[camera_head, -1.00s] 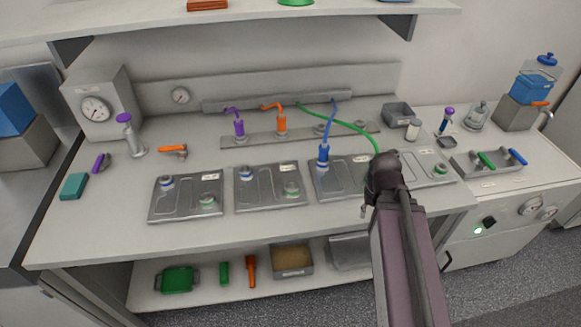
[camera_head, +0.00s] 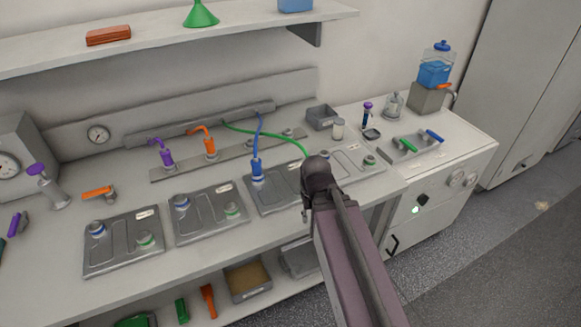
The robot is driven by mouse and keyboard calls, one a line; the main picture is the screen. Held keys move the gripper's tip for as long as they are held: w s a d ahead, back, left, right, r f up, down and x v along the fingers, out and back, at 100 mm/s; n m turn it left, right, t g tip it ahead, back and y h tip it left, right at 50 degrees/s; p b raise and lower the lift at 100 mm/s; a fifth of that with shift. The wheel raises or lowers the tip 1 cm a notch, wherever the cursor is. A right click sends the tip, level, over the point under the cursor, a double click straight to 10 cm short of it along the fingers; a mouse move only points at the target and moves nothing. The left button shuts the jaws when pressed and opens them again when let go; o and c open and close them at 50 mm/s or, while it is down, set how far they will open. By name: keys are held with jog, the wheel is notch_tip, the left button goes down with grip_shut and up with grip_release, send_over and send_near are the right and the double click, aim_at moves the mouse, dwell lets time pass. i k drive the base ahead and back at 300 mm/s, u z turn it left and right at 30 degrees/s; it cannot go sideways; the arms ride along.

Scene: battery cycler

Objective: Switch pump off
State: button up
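A white cabinet unit (camera_head: 440,215) stands at the right end of the bench. The switch's exact position is too small to tell.
Flat plates (camera_head: 208,215) line the bench, with a blue hose fitting (camera_head: 257,170) and a green hose (camera_head: 270,133) behind my arm. A tray with green and blue handles (camera_head: 415,150) lies on the cabinet top. Floor (camera_head: 490,245) is clear at right.

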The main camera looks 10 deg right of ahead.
aim_at(422, 199)
jog(key=z, duration=4.55)
jog(key=i, duration=0.05)
jog(key=u, duration=3.15)
